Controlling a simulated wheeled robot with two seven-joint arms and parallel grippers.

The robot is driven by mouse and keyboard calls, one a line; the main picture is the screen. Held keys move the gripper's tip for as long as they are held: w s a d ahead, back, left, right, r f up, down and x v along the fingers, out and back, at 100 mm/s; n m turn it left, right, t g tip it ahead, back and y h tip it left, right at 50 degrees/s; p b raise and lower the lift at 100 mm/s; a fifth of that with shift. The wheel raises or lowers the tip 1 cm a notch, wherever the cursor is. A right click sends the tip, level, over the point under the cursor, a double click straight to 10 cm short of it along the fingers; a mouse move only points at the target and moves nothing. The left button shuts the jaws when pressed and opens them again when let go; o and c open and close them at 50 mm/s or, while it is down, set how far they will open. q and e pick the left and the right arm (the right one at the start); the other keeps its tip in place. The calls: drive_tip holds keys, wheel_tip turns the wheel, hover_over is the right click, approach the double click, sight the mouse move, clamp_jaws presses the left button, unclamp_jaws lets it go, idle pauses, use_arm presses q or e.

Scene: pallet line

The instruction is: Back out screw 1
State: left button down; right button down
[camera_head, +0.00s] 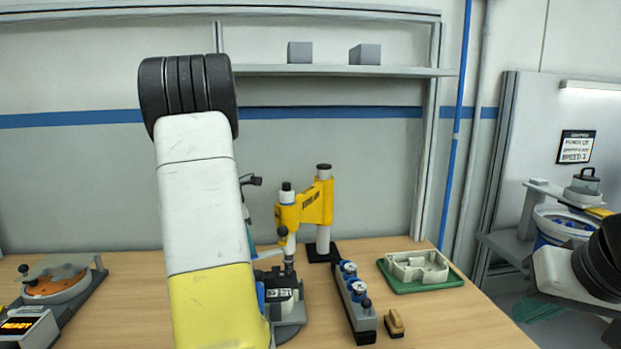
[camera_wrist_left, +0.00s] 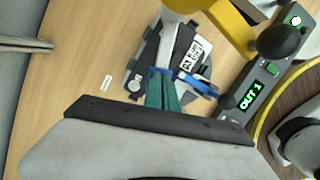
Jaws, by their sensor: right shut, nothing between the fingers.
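Screw 1 cannot be made out in either view. A yellow press-like stand (camera_head: 312,205) with a pale column and dark knobs stands over a dark fixture (camera_head: 284,297) bearing a printed label. My right gripper (camera_head: 541,307) is shut and empty at the right, beyond the bench.
A rail with several blue-topped pieces (camera_head: 357,305) and a small brown block (camera_head: 394,323) stand right of the fixture. A green tray (camera_head: 442,283) holds a pale housing (camera_head: 417,266). A round orange-topped device (camera_head: 57,285) and a "READY" display (camera_head: 22,326) are at left.

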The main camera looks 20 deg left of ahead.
idle(2.7)
use_arm(q)
wheel_tip(320, 180, up, 9)
idle(1.1)
